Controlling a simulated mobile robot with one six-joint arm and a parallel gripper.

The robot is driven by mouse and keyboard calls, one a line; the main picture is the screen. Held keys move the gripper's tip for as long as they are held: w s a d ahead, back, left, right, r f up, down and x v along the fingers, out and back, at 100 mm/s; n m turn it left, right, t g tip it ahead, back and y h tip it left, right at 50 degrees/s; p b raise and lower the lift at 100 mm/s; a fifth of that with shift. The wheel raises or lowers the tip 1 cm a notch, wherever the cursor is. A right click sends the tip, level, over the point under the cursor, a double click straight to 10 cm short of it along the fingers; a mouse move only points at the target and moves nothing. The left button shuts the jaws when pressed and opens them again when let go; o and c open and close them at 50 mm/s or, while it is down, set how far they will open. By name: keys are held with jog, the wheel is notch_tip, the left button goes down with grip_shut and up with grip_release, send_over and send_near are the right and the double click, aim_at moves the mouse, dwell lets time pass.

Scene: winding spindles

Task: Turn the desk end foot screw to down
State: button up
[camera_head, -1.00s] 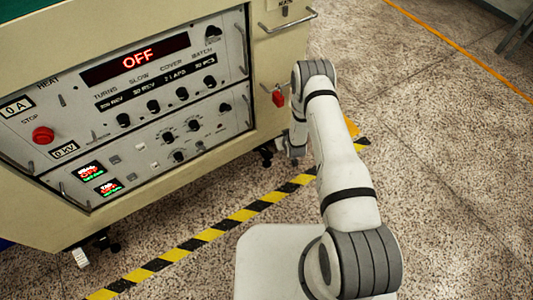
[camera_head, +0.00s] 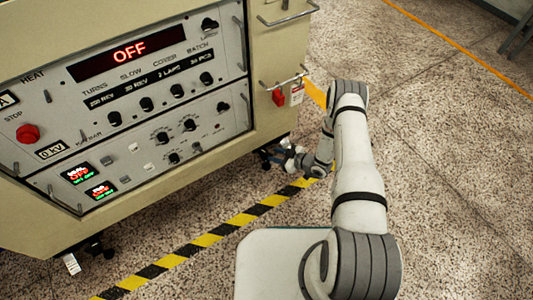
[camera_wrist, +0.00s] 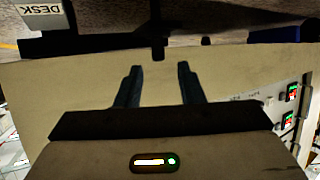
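The desk end foot shows in the wrist view as a dark upright post (camera_wrist: 157,42) beside a white tag reading DESK (camera_wrist: 40,14), upside down there. In the head view, a dark foot (camera_head: 265,158) stands under the cabinet's right lower corner, partly hidden by my gripper (camera_head: 279,155). In the wrist view my gripper (camera_wrist: 159,68) is open, with its two dark fingers apart. The post's end lies between the fingertips in the picture. I cannot tell whether they touch it. The screw's setting cannot be read.
Another foot with a white tag (camera_head: 71,264) is at lower left. Open floor lies right.

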aim_at(267, 153)
jog(key=b+x, duration=0.1)
jog(key=x, duration=0.4)
jog(key=shift+w+a+f+b, duration=0.1)
jog(key=shift+a+f+b, duration=0.05)
jog(key=shift+b, duration=0.15)
grip_shut()
